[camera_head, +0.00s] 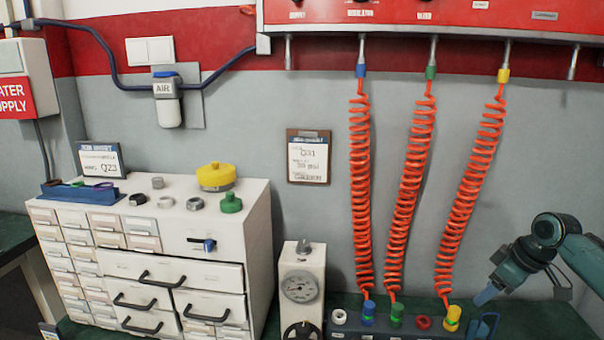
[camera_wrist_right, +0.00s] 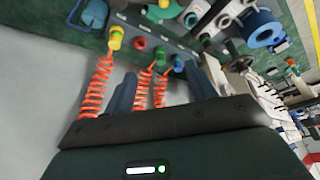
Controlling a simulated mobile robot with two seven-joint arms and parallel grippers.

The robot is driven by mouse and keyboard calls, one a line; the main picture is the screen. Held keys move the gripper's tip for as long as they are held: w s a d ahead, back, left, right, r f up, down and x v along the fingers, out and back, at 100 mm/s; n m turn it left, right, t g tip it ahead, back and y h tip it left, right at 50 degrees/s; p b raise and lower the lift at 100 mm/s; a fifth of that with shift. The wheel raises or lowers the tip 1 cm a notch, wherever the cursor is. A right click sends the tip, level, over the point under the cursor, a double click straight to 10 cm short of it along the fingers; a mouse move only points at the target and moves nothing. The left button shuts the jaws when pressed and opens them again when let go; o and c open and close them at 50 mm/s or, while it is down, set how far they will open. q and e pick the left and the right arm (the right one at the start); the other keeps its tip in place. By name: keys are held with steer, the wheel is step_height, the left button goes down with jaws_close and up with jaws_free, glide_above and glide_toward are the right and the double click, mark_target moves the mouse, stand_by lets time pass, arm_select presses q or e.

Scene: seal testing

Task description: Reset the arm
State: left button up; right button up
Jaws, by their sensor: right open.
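My right arm (camera_head: 545,245) comes in from the right edge in the head view. Its gripper (camera_head: 488,307) points down and left, just right of the yellow connector (camera_head: 452,318) at the bench. In the right wrist view the two fingers of this gripper (camera_wrist_right: 162,72) are spread apart with nothing held between them. Beyond them are the orange coiled hoses (camera_wrist_right: 97,88) and the yellow (camera_wrist_right: 115,37), green and blue connectors. My left gripper is in neither view.
Three coiled hoses (camera_head: 402,190) hang from the red panel (camera_head: 430,12) to the connector block. A gauge box (camera_head: 299,288) stands left of it. A white drawer cabinet (camera_head: 258,232) holds caps, rings and a blue tray (camera_head: 80,195). Bench space at lower right is clear.

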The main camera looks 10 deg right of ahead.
steer(key=s+a+f+t+p, duration=0.1)
steer(key=s+a+f, duration=0.3)
steer(key=a+f, duration=0.65)
steer(key=s+a+f+t+p, duration=0.1)
steer(key=s+a+f, duration=0.3)
steer(key=a+f, duration=0.7)
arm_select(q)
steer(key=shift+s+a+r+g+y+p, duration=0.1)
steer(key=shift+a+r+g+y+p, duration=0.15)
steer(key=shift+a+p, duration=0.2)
arm_select(e)
steer(key=s+a+r+m+t+y, duration=0.1)
steer(key=s+a+r+t, duration=0.3)
steer(key=s+a, duration=0.8)
steer(key=shift+s+a+r+m, duration=0.2)
steer(key=shift+a+r+m, duration=0.25)
steer(key=shift+a+m, duration=0.25)
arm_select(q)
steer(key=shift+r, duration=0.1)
